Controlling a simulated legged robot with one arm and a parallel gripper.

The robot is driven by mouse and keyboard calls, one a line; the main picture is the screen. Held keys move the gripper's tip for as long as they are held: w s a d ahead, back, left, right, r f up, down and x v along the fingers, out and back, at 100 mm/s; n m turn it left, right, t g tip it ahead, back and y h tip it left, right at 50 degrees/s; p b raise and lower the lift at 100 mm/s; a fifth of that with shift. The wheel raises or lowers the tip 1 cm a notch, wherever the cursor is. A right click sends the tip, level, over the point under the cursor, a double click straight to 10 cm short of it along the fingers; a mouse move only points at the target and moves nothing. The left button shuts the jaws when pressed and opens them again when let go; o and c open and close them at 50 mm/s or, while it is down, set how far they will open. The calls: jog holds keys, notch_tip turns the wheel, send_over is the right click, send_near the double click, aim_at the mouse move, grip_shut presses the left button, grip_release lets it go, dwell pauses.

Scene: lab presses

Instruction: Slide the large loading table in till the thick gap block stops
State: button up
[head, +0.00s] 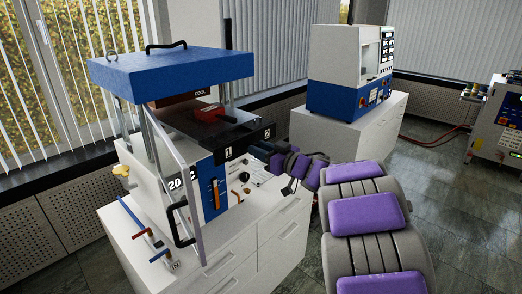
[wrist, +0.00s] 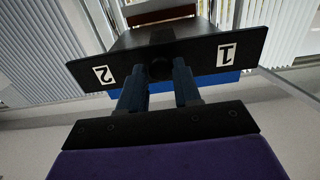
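The large loading table (head: 190,128) is a dark plate at the blue-topped press, with a black front plate labelled 1 and 2. My gripper (head: 267,152) is at the front plate.
The press (head: 170,75) stands on a white cabinet (head: 235,245), with a clear guard and black handle (head: 181,225) at its front left. Colored levers (head: 147,235) lie left of it. A white and blue machine (head: 350,75) stands behind right.

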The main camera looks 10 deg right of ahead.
jog(key=shift+a, duration=0.1)
jog(key=c, duration=0.4)
jog(key=p+x, duration=0.8)
jog(key=x, duration=0.3)
jog(key=shift+w+a+p, duration=0.15)
jog(key=shift+w+p, duration=0.05)
jog(key=shift+p, duration=0.2)
jog(key=shift+c, duration=0.2)
jog(key=o, duration=0.9)
jog(key=p+v, duration=0.2)
jog(key=v, duration=1.5)
